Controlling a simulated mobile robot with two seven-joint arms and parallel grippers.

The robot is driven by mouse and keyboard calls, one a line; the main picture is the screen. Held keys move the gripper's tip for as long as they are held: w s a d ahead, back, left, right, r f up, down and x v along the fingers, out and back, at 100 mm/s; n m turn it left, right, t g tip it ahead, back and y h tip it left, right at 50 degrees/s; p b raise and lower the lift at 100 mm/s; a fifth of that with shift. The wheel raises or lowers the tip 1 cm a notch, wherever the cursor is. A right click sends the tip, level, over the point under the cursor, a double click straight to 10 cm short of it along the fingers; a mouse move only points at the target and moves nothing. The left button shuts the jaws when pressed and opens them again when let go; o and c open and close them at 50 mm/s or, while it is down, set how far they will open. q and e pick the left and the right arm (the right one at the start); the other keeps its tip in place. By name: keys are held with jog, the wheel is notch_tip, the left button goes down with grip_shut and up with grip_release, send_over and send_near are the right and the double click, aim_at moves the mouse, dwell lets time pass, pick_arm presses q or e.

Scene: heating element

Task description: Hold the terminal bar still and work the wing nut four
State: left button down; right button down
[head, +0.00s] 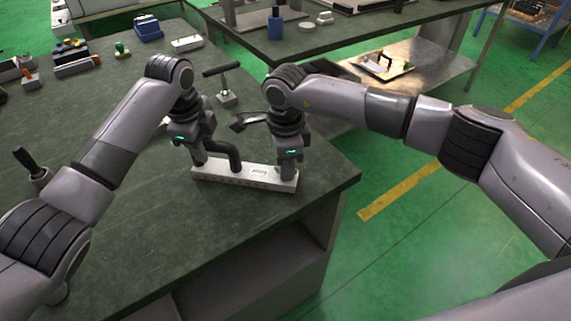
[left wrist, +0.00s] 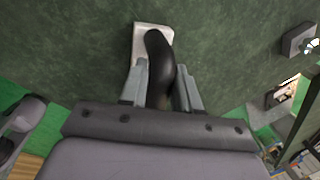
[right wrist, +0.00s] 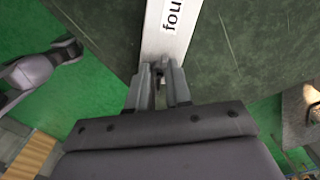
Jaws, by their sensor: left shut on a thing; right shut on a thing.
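The terminal bar (head: 235,180) is a long pale block with a printed label, lying near the table's front corner. A black bent handle (head: 235,157) rises from it; in the left wrist view the handle (left wrist: 158,55) curves between the fingers. My left gripper (head: 198,165) is shut on this handle, above the bar's left end. My right gripper (head: 287,172) is at the bar's right end, fingers pointing down. In the right wrist view its fingertips (right wrist: 159,68) close on a small part just past the label "fou"; this is probably the wing nut, almost fully hidden.
A T-handled tool on a block (head: 226,90) stands behind the bar. A black-handled piece (head: 30,165) stands at the left, with several small items at the back left. The table's right edge is close to my right gripper. A second table (head: 350,30) stands behind.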

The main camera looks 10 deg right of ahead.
jog(key=c, duration=1)
grip_release()
jog(key=shift+c, duration=0.2)
jog(key=shift+r, duration=0.1)
notch_tip(320, 180, up, 12)
pick_arm(q)
jog(key=c, duration=0.7)
grip_release()
jog(key=shift+c, duration=0.2)
